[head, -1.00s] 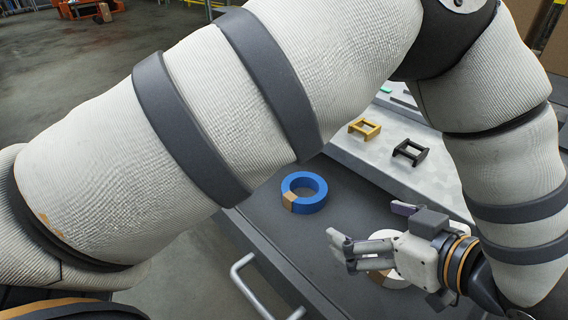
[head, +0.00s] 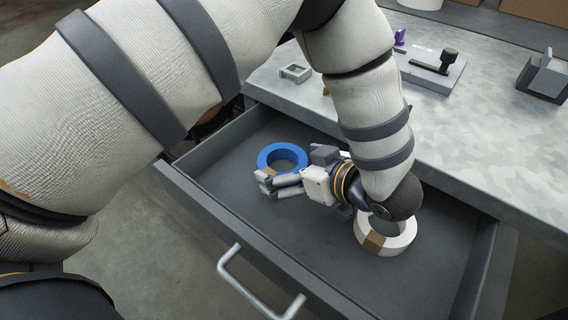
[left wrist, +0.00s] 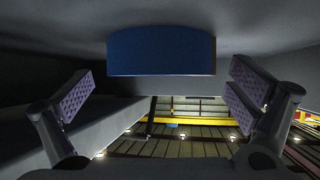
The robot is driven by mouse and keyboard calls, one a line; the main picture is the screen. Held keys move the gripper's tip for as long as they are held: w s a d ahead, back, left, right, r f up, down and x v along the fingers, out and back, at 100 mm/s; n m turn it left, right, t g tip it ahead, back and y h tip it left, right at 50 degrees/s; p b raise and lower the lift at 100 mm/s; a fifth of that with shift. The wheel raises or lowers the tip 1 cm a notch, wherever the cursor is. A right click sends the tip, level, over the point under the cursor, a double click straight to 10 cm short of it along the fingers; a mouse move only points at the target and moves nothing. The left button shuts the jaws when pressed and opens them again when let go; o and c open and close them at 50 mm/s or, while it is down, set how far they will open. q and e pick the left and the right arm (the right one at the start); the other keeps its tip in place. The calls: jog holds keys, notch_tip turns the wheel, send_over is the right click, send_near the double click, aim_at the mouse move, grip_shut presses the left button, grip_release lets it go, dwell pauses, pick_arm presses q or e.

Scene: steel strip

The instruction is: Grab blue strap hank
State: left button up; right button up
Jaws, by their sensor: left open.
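The blue strap hank (head: 283,157) is a ring lying flat in the open drawer, toward its back left. In the left wrist view the blue hank (left wrist: 161,51) shows as a dark blue block ahead of the fingers and between their lines. My left gripper (head: 289,176) is open and low in the drawer, at the hank's near side. Its two padded fingers (left wrist: 162,98) are spread wide with nothing between them. I cannot tell whether a finger touches the hank. My right gripper is not in view.
A white hank (head: 386,236) with a brown band lies in the drawer under my left forearm. The drawer's front wall (head: 215,228) has a metal handle (head: 262,283). The steel worktop (head: 480,130) behind holds a black-handled clamp (head: 436,67) and a grey bracket (head: 295,72).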

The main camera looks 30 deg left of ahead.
pick_arm(q)
jog(key=shift+w+a+f, duration=0.15)
jog(key=shift+a+f, duration=0.05)
jog(key=shift+a, duration=0.4)
jog(key=c, duration=1.3)
jog(key=shift+r, duration=0.1)
